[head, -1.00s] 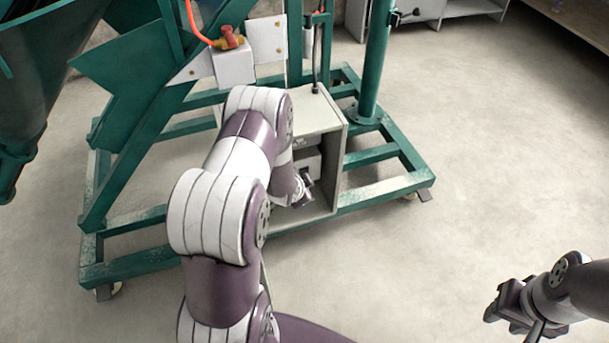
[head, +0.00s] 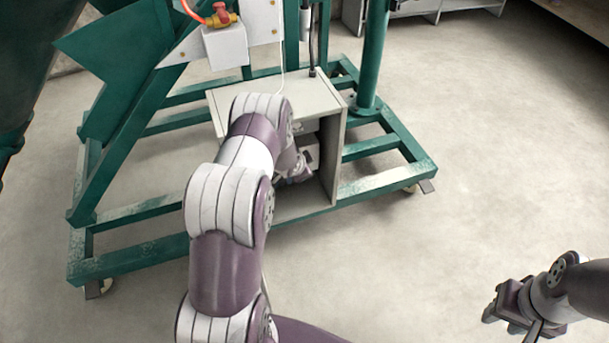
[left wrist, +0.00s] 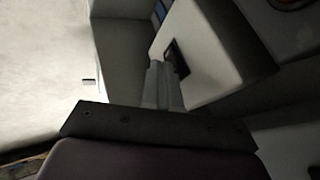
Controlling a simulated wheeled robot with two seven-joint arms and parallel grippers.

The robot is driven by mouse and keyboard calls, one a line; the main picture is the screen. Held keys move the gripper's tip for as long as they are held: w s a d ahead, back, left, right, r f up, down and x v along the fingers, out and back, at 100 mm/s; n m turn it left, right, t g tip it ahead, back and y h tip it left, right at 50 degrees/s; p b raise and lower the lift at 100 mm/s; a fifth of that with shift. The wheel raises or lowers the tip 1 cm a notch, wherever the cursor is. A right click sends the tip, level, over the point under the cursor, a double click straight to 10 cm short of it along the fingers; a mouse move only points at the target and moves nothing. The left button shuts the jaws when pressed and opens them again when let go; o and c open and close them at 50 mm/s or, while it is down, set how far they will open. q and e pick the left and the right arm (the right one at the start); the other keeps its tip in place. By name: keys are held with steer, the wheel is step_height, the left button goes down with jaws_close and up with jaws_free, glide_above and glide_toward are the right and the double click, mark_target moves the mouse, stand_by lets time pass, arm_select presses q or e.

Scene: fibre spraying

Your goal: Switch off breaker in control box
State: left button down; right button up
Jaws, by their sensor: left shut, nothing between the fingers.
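The control box (head: 318,97) is a grey cabinet with an open front, standing on the green frame. My left arm reaches into its opening and hides part of the inside. In the left wrist view my left gripper (left wrist: 160,84) is shut and empty. Its fingertips are close beside a pale unit (left wrist: 208,50) inside the box, with a small dark switch-like part (left wrist: 177,58) on its face. I cannot tell whether they touch it. My right gripper (head: 505,308) hangs at the lower right, far from the box; its jaw opening is unclear.
The green wheeled frame (head: 385,190) surrounds the box, with a post (head: 374,60) behind it at right. A white block with a red and yellow valve (head: 221,17) is above left. The concrete floor at right is clear.

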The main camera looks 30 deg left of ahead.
arm_select(q)
steer(key=shift+a, duration=0.1)
steer(key=shift+w+a+r+p, duration=0.2)
steer(key=shift+w+a+p, duration=0.1)
steer(key=shift+w+p, duration=0.05)
steer(key=shift+r, duration=0.1)
steer(key=shift+r+p, duration=0.7)
